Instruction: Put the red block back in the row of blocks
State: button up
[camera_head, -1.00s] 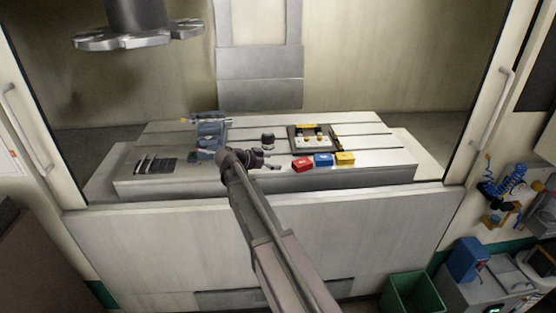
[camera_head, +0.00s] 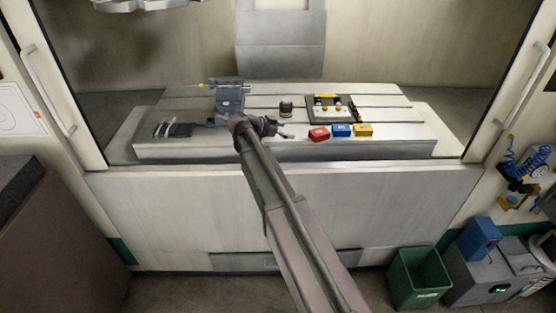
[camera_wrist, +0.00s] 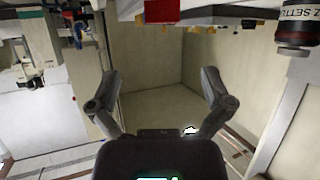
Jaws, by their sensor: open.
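The red block (camera_head: 319,134) lies near the front edge of the grey machine table, slightly turned. It sits just left of the blue block (camera_head: 341,130) and the yellow block (camera_head: 363,131), which stand side by side. Whether red touches blue I cannot tell. My gripper (camera_head: 281,132) is left of the red block, apart from it, near the table's front edge. In the wrist view my gripper (camera_wrist: 160,92) has its two fingers spread wide with nothing between them. The red block also shows at that view's top edge (camera_wrist: 162,10), partly cut off.
A grey-blue vise (camera_head: 229,101) stands behind and left of my gripper. A dark round setter (camera_head: 286,109) and a framed mould base (camera_head: 345,113) stand behind the blocks. Dark tools (camera_head: 172,129) lie at the table's left. Cabinet sides flank the table.

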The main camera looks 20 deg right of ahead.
jog(key=s+a+f+n+y, duration=0.3)
jog(key=s+a+n+y, duration=0.1)
jog(key=s, duration=0.4)
jog(key=s+a+f+n+g+y, duration=0.1)
jog(key=s+a+f+n+y, duration=0.3)
jog(key=s+n, duration=0.3)
jog(key=s+a+f+n+y, duration=0.4)
jog(key=s+n+y, duration=0.1)
jog(key=s, duration=0.5)
jog(key=shift+a+f+n, duration=0.15)
jog(key=shift+a+n, duration=0.15)
jog(key=shift+a, duration=0.1)
jog(key=shift+w, duration=0.1)
